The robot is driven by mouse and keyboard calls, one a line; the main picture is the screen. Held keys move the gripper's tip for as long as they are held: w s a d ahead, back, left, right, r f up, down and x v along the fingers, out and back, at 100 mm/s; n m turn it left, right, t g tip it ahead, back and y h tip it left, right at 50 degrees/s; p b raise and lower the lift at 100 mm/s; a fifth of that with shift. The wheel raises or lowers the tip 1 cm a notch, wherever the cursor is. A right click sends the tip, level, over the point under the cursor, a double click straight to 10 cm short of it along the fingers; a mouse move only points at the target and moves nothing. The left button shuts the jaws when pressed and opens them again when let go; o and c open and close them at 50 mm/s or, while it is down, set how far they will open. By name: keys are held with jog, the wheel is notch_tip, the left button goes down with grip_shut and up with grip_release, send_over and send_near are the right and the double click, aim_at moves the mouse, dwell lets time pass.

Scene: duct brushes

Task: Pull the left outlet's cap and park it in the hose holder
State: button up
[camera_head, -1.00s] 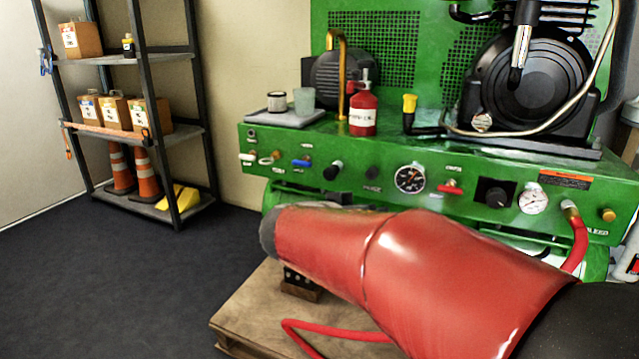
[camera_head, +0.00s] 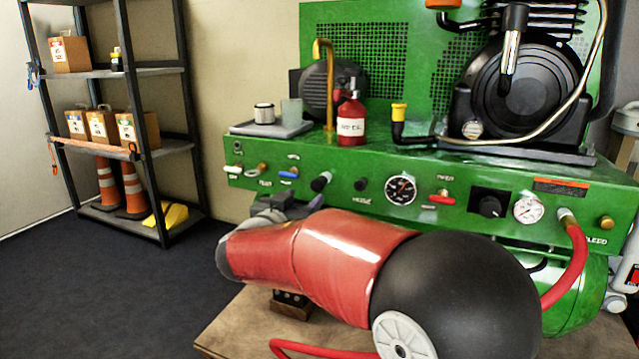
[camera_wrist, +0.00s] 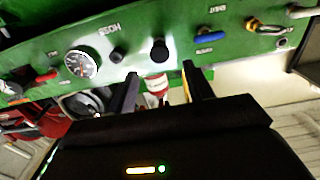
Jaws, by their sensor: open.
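A round black cap (camera_head: 320,182) sticks out of the green panel, right of the blue lever; it appears to be the left outlet's cap. It shows in the wrist view (camera_wrist: 158,50). To its right, above the HOSE lettering, is a smaller black round fitting (camera_head: 361,185), apparently the hose holder, also in the wrist view (camera_wrist: 117,53). My gripper (camera_wrist: 160,71) is open and empty. Its two fingers point at the panel, with the black cap ahead between their tips, apparently not touched. In the head view my red arm hides much of the gripper.
A blue lever (camera_head: 288,174), a gauge (camera_head: 401,190) and a red lever (camera_head: 441,198) flank the fittings. A red bottle (camera_head: 351,120) and a grey tray (camera_head: 271,129) stand on the ledge above. A red hose (camera_head: 578,262) hangs at right. Floor at left is clear.

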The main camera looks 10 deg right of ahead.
aim_at(316, 187)
jog(key=p+x, duration=0.1)
jog(key=x, duration=0.1)
jog(key=p+x, duration=0.2)
jog(key=shift+w+r, duration=0.1)
jog(key=shift+r, duration=0.15)
jog(key=shift+w+d+f+b, duration=0.5)
jog(key=shift+w+d+b, duration=0.15)
jog(key=shift+b, duration=0.4)
jog(key=shift+r+b+x, duration=0.25)
jog(key=shift+b+x, duration=0.5)
jog(key=shift+x, duration=0.4)
grip_shut()
jog(key=shift+a, duration=0.1)
jog(key=shift+v, duration=2.95)
